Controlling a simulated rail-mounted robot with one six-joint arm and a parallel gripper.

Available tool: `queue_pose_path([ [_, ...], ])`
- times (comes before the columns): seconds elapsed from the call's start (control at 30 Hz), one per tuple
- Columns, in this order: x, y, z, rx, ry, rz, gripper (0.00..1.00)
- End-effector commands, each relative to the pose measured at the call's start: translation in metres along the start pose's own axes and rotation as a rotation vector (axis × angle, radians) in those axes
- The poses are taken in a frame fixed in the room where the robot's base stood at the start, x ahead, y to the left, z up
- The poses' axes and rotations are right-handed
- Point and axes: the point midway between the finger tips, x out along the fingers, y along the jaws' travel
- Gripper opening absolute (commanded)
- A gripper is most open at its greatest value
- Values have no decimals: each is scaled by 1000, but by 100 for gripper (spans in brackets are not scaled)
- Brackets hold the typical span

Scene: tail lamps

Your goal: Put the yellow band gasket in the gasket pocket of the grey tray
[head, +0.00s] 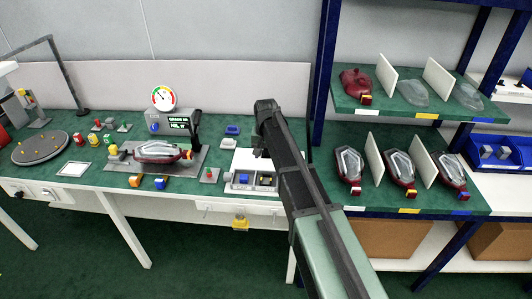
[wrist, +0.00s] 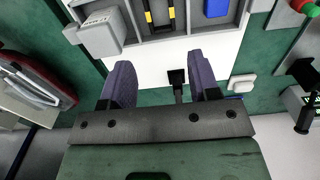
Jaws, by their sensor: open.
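The grey tray (head: 228,188) stands near the right end of the green bench, and its compartments also show at the top of the wrist view (wrist: 186,38). One compartment holds a piece with two yellow strips (wrist: 149,17) beside a dark middle. It may be the yellow band gasket, but its top is cut off and I cannot tell. A blue block (wrist: 216,8) lies in the neighbouring compartment. My gripper (wrist: 162,82) is open, with nothing visibly held, above the white sheet beside the tray. Its fingertips are not clear in the head view.
The white sheet (wrist: 150,62) beside the tray is mostly bare; a small dark square piece (wrist: 177,77) shows between my fingers. A grey block (wrist: 102,33) is at the tray's corner. A shelf rack (head: 323,100) with lamps stands to the right. A lamp (head: 158,150) sits on a bench fixture.

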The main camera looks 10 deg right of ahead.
Motion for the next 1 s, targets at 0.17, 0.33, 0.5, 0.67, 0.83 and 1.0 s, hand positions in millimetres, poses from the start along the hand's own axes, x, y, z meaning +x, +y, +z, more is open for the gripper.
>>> queue_pose_path([
  [0.17, 2, 19, 60, -51, 0, 0, 56],
  [0.33, 2, 65, 207, -211, 0, 1, 56],
  [0.5, 2, 83, 267, -299, 0, 2, 56],
  [0.67, 2, 82, 264, -303, 0, 2, 56],
  [0.83, 2, 82, 263, -302, 0, 2, 56],
  [1.0, 2, 82, 263, -302, 0, 2, 56],
])
